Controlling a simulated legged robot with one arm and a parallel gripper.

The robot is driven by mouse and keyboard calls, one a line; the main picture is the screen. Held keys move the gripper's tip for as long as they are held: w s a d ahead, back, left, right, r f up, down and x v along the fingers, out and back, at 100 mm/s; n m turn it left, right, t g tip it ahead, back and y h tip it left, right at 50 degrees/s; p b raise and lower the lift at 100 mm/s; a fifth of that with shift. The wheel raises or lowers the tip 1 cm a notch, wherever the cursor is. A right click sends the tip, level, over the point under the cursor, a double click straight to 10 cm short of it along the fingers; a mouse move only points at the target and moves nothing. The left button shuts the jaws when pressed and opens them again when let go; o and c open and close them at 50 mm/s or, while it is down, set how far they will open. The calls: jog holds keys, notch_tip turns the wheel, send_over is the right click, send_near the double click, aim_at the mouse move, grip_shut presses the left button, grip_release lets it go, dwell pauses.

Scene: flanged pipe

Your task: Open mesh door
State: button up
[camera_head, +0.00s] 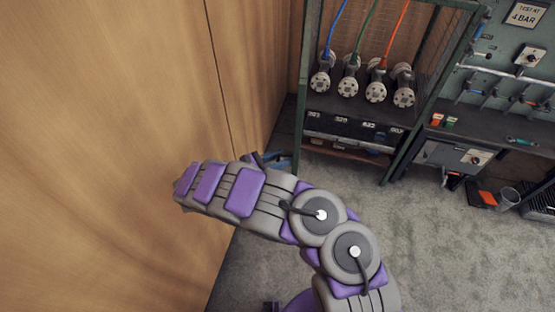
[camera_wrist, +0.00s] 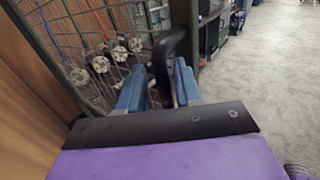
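The mesh door (camera_wrist: 75,35), a wire grid in a dark green frame, stands in the left half of the wrist view, with flanged pipe ends showing through it. In the head view, the green frame (camera_head: 301,75) stands ahead of my arm. A curved black handle (camera_wrist: 166,55) rises between the blue fingers of my gripper (camera_wrist: 158,88). The fingers are apart, one on each side of it, with a visible gap on the left. In the head view, my gripper (camera_head: 277,160) is mostly hidden behind my wrist. I cannot tell the door's angle.
A wooden wall (camera_head: 110,150) runs close along my arm's left. Several flanged pipe ends (camera_head: 349,88) with coloured hoses sit in the cabinet. A workbench (camera_head: 480,135) with tools and gauges stands at right. The grey carpet (camera_head: 440,245) in front is mostly clear.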

jog(key=shift+s+a, duration=0.15)
jog(key=shift+a, duration=0.05)
jog(key=v, duration=1.2)
jog(key=shift+p, duration=0.3)
